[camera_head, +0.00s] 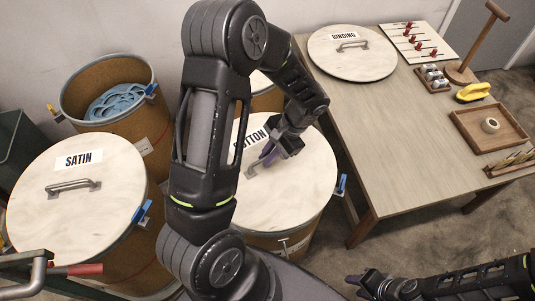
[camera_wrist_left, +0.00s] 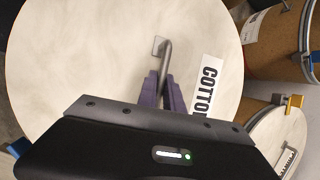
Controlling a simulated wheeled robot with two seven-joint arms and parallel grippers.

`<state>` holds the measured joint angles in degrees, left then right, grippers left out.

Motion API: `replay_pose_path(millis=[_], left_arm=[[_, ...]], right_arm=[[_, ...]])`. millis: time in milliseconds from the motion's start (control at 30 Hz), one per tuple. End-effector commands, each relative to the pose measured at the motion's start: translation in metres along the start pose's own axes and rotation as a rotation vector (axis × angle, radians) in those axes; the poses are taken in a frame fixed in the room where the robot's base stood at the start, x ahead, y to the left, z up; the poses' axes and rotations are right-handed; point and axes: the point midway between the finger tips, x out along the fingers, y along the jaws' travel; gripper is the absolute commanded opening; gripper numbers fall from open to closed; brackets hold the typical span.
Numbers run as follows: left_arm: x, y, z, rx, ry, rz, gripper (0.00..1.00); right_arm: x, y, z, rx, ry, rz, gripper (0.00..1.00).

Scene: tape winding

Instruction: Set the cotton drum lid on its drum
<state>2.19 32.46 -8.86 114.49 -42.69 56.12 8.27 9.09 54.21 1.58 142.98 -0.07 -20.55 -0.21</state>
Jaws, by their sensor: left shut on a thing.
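The cotton drum lid (camera_head: 308,185) is a pale round disc with a label reading COTTON, partly hidden by my left arm. Its metal bar handle (camera_wrist_left: 165,58) lies between the purple fingers of my left gripper (camera_head: 268,154), which is shut on it. The lid also fills much of the left wrist view (camera_wrist_left: 100,60). The brown cotton drum (camera_head: 292,243) is directly below the lid; the lid looks level over its top, but I cannot tell whether it is fully seated. My right gripper (camera_head: 362,282) is low at the bottom, away from the drum; its finger opening is unclear.
The satin drum with its lid (camera_head: 110,210) stands at left. An open drum (camera_head: 75,95) holding blue coils is behind it. A wooden table (camera_head: 400,130) at right carries the binding lid (camera_head: 352,65), a tray (camera_head: 505,135) and a yellow tool (camera_head: 473,92). Blue clips (camera_head: 342,184) stick out from the drums.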

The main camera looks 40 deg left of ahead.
Motion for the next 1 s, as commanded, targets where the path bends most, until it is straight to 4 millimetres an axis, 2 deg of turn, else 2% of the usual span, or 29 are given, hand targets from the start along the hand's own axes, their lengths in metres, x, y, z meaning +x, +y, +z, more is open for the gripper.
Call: replay_pose_path(millis=[33,200,600,633,900,1000], left_arm=[[0.0065,0.0012,-0.0033,0.0,0.001,-0.001,0.0],[0.0137,0.0026,-0.0064,-0.001,0.001,-0.001,0.0],[0.0152,0.0028,-0.0068,-0.001,0.001,-0.001,0.0],[0.0152,0.0028,-0.0068,-0.001,0.001,-0.001,0.12],[0.0156,0.0031,-0.0067,-0.001,0.0,-0.001,0.34],[0.0157,0.0031,-0.0067,-0.001,0.0,0.0,0.36]], right_arm=[[0.0064,0.0026,0.0,0.0,0.0,0.0,0.36],[0.0119,0.0047,0.0001,0.0,0.0,0.0,0.36],[0.0126,0.0049,0.0001,0.0,0.0,0.0,0.36],[0.0126,0.0049,0.0001,0.0,0.0,0.0,0.36],[0.0127,0.0049,0.0001,0.0,0.0,0.0,0.36],[0.0128,0.005,0.0001,0.0,0.0,0.0,0.36]])
